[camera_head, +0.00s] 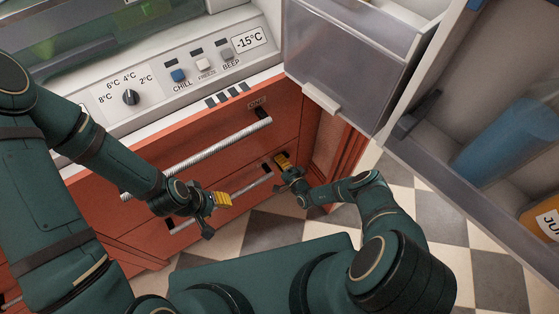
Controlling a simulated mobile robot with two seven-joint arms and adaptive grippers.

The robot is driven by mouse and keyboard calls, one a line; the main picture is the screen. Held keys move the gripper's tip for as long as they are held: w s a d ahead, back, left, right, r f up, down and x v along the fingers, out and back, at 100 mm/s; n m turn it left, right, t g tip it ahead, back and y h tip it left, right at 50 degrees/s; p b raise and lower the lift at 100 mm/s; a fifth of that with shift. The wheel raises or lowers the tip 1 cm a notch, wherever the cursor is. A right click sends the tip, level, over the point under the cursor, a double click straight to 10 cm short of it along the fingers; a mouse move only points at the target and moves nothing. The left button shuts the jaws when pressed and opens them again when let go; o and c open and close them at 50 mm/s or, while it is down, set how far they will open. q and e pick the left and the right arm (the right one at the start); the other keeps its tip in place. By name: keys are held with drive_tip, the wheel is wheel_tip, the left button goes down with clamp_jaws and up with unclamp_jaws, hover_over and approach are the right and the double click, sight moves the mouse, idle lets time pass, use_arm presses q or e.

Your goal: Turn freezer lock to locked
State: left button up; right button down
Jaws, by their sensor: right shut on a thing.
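The red freezer front (215,142) with its drawers fills the middle of the head view. My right gripper (283,162) is at the right side of the lower drawer front, just past the end of its handle. It is shut on a small part there, which looks to be the freezer lock; its fingers hide that part, so I cannot read the lock's position. My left gripper (219,214) is in front of the lower drawer, near its handle.
A ribbed upper handle (195,160) and a lower drawer handle (250,184) stick out from the front. A control panel with a dial (130,97) and buttons is above.

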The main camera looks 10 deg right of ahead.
idle(0.4)
drive_tip(key=c, duration=0.9)
unclamp_jaws()
drive_tip(key=shift+c, duration=0.2)
drive_tip(key=v, duration=0.7)
drive_tip(key=shift+s, duration=0.2)
